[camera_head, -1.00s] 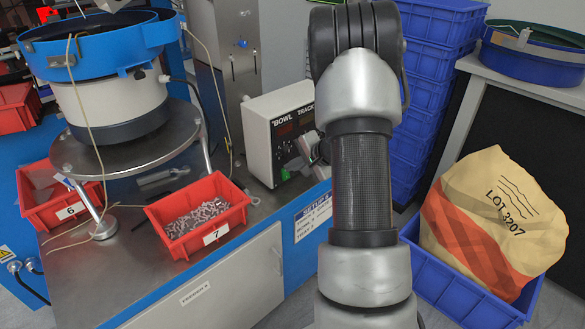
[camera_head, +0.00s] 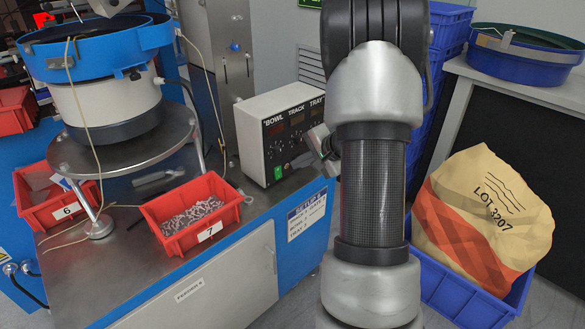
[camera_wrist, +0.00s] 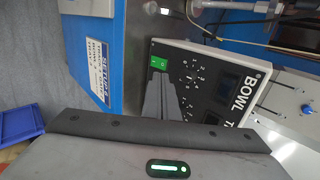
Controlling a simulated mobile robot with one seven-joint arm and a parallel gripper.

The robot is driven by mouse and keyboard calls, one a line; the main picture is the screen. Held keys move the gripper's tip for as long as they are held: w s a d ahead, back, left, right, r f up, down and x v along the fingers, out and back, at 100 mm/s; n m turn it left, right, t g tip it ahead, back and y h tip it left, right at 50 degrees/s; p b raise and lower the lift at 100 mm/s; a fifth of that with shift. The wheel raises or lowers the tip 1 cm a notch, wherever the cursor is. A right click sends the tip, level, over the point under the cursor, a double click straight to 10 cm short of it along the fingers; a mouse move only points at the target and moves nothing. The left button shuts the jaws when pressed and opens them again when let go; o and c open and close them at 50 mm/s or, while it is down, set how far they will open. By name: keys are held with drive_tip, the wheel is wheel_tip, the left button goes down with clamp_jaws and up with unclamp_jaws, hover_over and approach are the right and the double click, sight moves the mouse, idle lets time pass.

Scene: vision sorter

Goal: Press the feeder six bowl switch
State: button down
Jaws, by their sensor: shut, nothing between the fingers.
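A white control box (camera_head: 275,130) stands at the right end of the feeder bench, with BOWL, TRACK and TRAY sections on its dark front panel. A small green switch (camera_head: 278,172) is low under BOWL. The switch also shows in the wrist view (camera_wrist: 158,63), near the panel's corner. My gripper (camera_head: 318,143) is at the right part of the panel in the head view. In the wrist view, my shut, empty fingers (camera_wrist: 158,80) reach over the panel close to the green switch. I cannot tell whether they touch it, or which way the switch is set.
Red bin 7 (camera_head: 171,214), with small metal parts, and red bin 6 (camera_head: 54,216) sit left of the box. The blue-rimmed bowl feeder (camera_head: 108,100) stands behind them. A sack (camera_head: 485,215) in a blue crate is at the right.

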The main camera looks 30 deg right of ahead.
drive_tip(key=v, duration=0.5)
drive_tip(key=shift+w+r+p, duration=0.2)
drive_tip(key=shift+r+p, duration=0.2)
drive_tip(key=shift+r, duration=0.1)
